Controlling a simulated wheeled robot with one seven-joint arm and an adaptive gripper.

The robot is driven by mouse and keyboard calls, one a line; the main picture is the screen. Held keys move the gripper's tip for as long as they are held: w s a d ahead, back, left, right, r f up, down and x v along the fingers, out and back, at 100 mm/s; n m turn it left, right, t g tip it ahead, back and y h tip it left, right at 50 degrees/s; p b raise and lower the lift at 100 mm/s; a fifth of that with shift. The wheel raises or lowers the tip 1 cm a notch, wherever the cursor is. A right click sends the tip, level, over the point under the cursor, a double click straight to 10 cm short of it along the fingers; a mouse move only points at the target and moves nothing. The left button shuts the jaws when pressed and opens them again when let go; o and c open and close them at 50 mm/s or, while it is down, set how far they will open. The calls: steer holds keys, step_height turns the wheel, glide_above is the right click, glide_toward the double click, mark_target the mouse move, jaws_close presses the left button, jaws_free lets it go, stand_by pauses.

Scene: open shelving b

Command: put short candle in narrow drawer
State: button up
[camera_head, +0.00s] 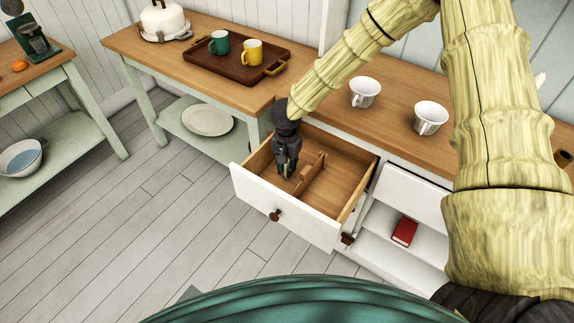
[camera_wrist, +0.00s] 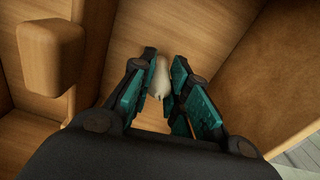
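The drawer (camera_head: 281,213) is white-fronted with a wooden inside and a divider (camera_head: 314,181); it stands pulled out under the counter. My gripper (camera_head: 286,174) points down inside it, left of the divider. In the wrist view, my gripper (camera_wrist: 165,80) has its dark and teal fingers close on both sides of a pale, cream-coloured short candle (camera_wrist: 159,78). The fingers appear shut on it, low over the drawer's wooden floor. Whether the candle touches the floor is unclear. The candle cannot be made out in the head view.
Two white cups (camera_head: 365,92) (camera_head: 431,118) stand on the counter above the drawer. A brown tray (camera_head: 222,72) with a green mug (camera_head: 219,43) and a yellow mug (camera_head: 252,52) is at the back left. A red book (camera_head: 404,232) lies on the shelf to the right. The drawer's walls surround my gripper.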

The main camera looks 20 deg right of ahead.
steer(key=o, duration=0.3)
steer(key=shift+r, duration=0.15)
step_height(320, 180, up, 12)
stand_by(0.5)
stand_by(1.2)
